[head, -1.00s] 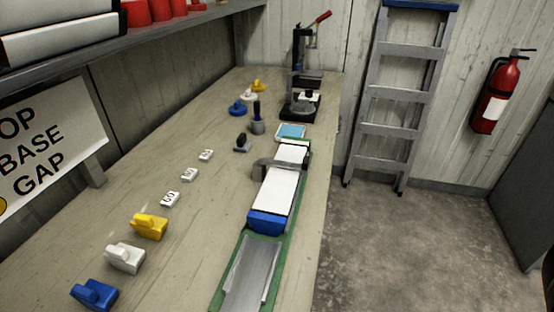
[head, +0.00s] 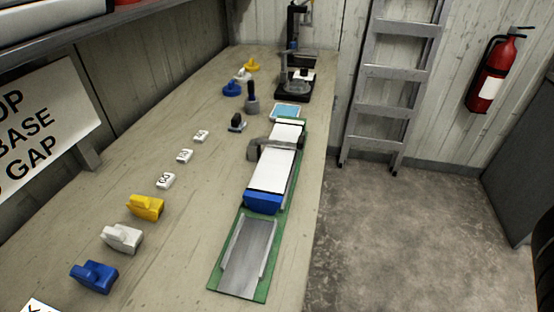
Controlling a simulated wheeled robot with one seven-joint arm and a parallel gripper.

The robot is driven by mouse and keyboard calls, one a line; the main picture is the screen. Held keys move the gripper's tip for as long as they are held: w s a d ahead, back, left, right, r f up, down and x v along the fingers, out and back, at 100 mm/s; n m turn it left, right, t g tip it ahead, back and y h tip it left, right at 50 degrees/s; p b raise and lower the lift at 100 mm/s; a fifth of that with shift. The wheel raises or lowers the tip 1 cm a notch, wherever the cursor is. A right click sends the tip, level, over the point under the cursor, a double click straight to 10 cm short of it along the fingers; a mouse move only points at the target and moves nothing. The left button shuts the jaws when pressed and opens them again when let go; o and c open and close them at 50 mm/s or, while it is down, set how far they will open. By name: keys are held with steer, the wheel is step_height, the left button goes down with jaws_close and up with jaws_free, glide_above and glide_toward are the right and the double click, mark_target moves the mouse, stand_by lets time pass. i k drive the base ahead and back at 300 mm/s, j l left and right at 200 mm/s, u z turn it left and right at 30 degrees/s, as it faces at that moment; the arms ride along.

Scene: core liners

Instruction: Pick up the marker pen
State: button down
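A dark upright stick (head: 251,90) stands in a small grey round holder (head: 252,107) on the bench, left of the blue pad. It may be the marker pen, but it is too small to tell. My gripper is not in view.
The long bench (head: 150,243) carries a green tray (head: 215,277) with a white, blue-ended liner (head: 274,172), a black press (head: 293,85), several coloured blocks such as a yellow one (head: 146,207), and small white number tags (head: 166,180). A ladder (head: 395,75) leans at the wall; the floor (head: 410,235) is clear.

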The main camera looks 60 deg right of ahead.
mark_target(250, 84)
steer(key=i+l, duration=0.1)
steer(key=l, duration=0.4)
steer(key=i+l, duration=0.1)
steer(key=l, duration=0.4)
steer(key=i+l, duration=0.1)
steer(key=l, duration=0.45)
steer(key=i+l, duration=0.1)
steer(key=l, duration=0.4)
steer(key=i+l+u, duration=0.1)
steer(key=l, duration=0.4)
